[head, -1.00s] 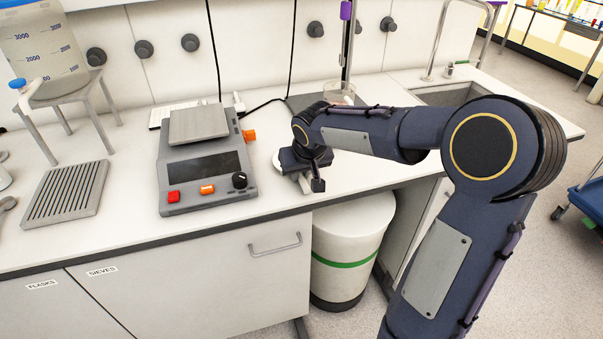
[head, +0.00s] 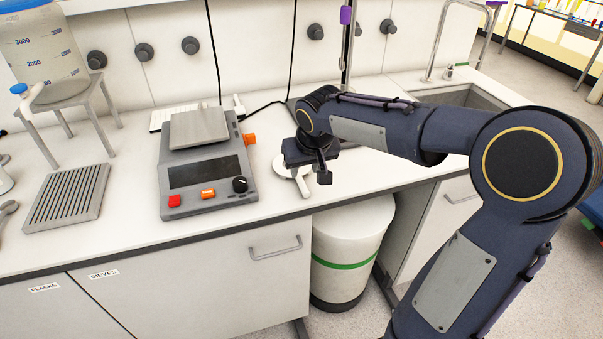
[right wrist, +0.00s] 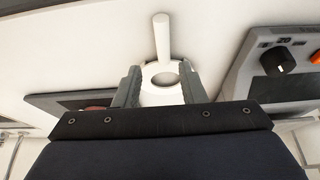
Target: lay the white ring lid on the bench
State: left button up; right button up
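My left gripper is not in view.
The grey scale (head: 205,172) with red and orange buttons stands left of the lid. A slotted grey rack (head: 67,197) and a stool-like stand (head: 75,97) bearing a large container are further left. A white bin (head: 350,245) stands below the front edge. The sink (head: 455,95) is at the right.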

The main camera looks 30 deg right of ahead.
jog(key=d+v, duration=0.1)
jog(key=v, duration=0.5)
jog(key=s+a+f+y, duration=0.2)
jog(key=s+a+f, duration=0.2)
jog(key=s, duration=0.6)
jog(key=s+a+f+n+t+y, duration=0.1)
jog(key=s+a+f+y, duration=0.2)
jog(key=s+a, duration=0.4)
jog(key=s, duration=0.4)
jog(key=shift+s+a+f, duration=0.25)
jog(key=shift+f, duration=0.1)
